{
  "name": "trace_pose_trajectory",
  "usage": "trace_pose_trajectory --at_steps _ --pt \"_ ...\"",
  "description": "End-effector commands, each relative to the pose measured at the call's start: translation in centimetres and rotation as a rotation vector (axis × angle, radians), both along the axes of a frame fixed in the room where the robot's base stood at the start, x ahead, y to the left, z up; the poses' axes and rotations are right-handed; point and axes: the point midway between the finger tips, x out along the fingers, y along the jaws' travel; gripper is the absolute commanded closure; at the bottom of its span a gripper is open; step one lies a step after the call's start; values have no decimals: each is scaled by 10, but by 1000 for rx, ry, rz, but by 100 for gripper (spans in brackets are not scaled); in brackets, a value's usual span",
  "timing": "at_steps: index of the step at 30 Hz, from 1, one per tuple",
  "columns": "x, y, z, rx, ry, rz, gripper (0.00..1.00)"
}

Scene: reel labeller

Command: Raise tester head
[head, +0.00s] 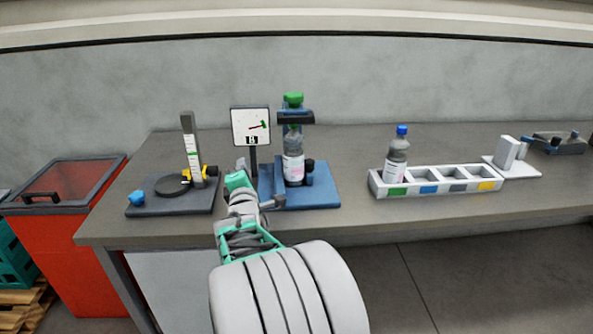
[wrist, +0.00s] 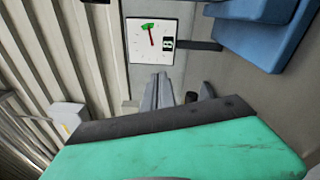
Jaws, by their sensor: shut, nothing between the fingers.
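The tester is a blue stand with a flat base (head: 318,195). Its head (head: 296,118) is a dark blue crosspiece with a green cap or knob (head: 293,99) on top. A bottle with a white label (head: 293,168) stands upright beneath the head. My gripper (head: 241,165) is shut and empty, in front of the dial post and left of the bottle. Its fingertips show in the wrist view (wrist: 160,82).
Left on the bench is a dark plate (head: 143,207) with an upright scale (head: 190,150). To the right, a white tray (head: 435,186) with compartments holds a blue-capped bottle (head: 397,155). A red bin (head: 80,250) stands left of the bench. Bench space between tester and tray is clear.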

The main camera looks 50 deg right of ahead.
Motion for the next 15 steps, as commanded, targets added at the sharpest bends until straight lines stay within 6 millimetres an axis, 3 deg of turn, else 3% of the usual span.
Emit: trace_pose_trajectory --at_steps 1,4,6,9,15 --pt "-21 -32 -32 -216 49 -78 100" --pt "-68 -68 -41 -686 188 -265 100" --pt "-97 -75 -46 -946 284 -395 100" --pt "-124 -73 -50 -1178 382 -532 100" --pt "-135 -71 -42 -1309 439 -614 100"
